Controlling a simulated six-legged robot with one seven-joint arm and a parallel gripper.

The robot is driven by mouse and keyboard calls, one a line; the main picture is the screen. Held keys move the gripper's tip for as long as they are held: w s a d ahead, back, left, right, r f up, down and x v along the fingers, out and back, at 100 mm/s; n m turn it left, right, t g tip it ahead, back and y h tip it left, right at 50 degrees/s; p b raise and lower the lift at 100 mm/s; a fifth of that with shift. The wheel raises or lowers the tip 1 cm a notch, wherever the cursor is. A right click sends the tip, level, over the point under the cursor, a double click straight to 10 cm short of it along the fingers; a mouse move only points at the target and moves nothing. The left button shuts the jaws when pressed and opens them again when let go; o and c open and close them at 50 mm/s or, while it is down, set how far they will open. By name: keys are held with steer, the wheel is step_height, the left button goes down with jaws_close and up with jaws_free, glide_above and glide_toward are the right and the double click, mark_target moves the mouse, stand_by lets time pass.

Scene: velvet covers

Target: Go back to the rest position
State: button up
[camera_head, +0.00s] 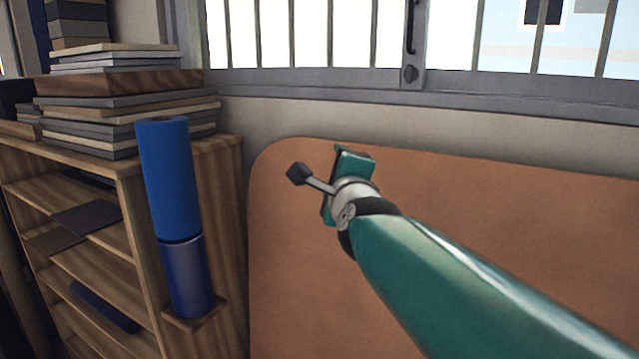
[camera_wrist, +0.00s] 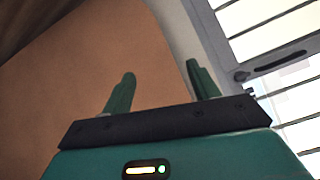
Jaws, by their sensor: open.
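My gripper (camera_wrist: 160,78) shows in the wrist view with its two green fingers apart and nothing between them. In the head view my gripper (camera_head: 338,158) is at the end of my green arm, which reaches in from the lower right. There it is in front of the upper left part of a brown board (camera_head: 500,210). The fingertips are hard to make out in the head view. The wrist view shows the same board (camera_wrist: 70,90) behind and to the left of the fingers.
A wooden shelf (camera_head: 231,240) stands at the left, with stacked books or boards (camera_head: 125,100) on top. A blue cylinder (camera_head: 172,190) stands upright on a small ledge at its side. A barred window (camera_head: 300,35) runs along the back wall. The space around my gripper looks clear.

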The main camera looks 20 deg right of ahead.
steer(key=shift+s+a+f+n+g+y, duration=0.15)
steer(key=shift+s+a+f+n, duration=0.1)
steer(key=shift+f+n, duration=0.15)
steer(key=shift+s+a+f+n+g+y, duration=0.15)
steer(key=shift+a+f+n, duration=0.1)
steer(key=shift+f+n, duration=0.15)
steer(key=s+a+f+n+g+y, duration=0.1)
steer(key=s+f+n+g, duration=0.4)
steer(key=s+f+n, duration=0.5)
steer(key=s+a+f+n+g+y, duration=0.1)
steer(key=s+a+f+n+g, duration=0.3)
steer(key=s+f+n, duration=0.7)
step_height(320, 180, down, 4)
steer(key=g, duration=0.2)
steer(key=shift+s+r+g, duration=0.25)
steer(key=shift+s+g, duration=0.05)
steer(key=c, duration=0.5)
steer(key=shift+s, duration=0.15)
